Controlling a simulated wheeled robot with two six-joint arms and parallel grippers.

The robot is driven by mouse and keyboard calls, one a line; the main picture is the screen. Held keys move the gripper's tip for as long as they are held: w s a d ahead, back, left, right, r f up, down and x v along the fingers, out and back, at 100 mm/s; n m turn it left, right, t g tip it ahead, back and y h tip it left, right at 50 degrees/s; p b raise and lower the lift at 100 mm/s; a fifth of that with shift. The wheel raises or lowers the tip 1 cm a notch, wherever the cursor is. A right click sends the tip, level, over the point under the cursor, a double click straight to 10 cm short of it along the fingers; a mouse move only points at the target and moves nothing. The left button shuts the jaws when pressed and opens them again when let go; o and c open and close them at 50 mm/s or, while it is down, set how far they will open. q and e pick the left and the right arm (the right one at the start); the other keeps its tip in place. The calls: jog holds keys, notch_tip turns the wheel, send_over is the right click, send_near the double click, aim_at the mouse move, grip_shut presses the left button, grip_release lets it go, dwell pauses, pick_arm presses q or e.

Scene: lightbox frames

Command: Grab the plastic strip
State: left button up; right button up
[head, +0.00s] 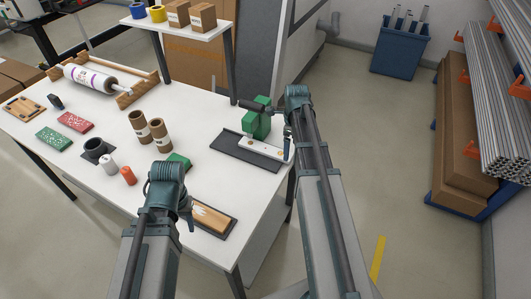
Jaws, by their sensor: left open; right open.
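A long white strip (259,145) with small round spots lies at a dark grey tray (238,155) on the right of the white table; it looks like the plastic strip. Its right end is close to my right gripper (288,145), which is small in view and partly merges with my arm. The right gripper is open, and I cannot tell whether it touches the strip. My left gripper (188,211) is open at the table's front, beside a dark tray (234,221) holding a light wooden piece (211,217). My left forearm hides part of the table's front.
A green block machine (257,122) stands behind the strip. A film roll (90,79) on a wooden stand is at the back left. Bare tabletop (205,130) lies between.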

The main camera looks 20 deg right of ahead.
aim_at(290, 157)
pick_arm(q)
jog(key=shift+f+b, duration=2.65)
pick_arm(e)
jog(key=shift+w+d+f, duration=0.1)
jog(key=shift+w+f, duration=0.1)
jog(key=shift+f, duration=1.15)
jog(key=shift+w+d+f, duration=0.1)
jog(key=shift+w+f, duration=0.05)
jog(key=shift+f, duration=1.15)
pick_arm(q)
jog(key=shift+r, duration=0.1)
pick_arm(e)
jog(key=shift+r, duration=0.1)
grip_shut()
pick_arm(q)
jog(key=shift+r, duration=0.1)
pick_arm(e)
jog(key=shift+r, duration=0.1)
